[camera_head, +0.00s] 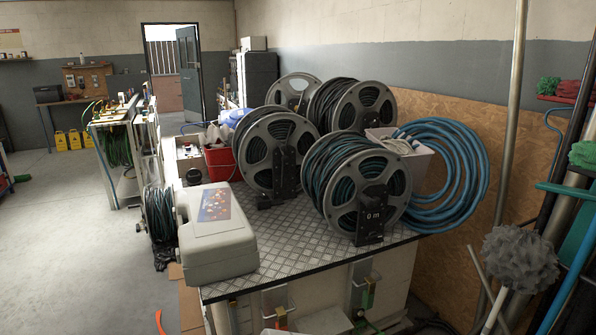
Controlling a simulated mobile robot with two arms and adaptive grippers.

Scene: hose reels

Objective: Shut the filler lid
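I cannot pick out a filler lid with certainty. A beige case-like unit (217,235) stands at the front left of the metal-topped bench (275,253), with a dark label on its upper face. A small dark round cap-like thing (193,176) shows just behind it; I cannot tell whether it is a lid or whether it is open. Neither of my grippers is in view.
Several hose reels, one at the front right (357,187), crowd the bench. A blue hose coil (446,175) hangs at its right end. A red bucket (221,163) stands behind the beige unit. Poles and a grey mop head (520,259) are at right.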

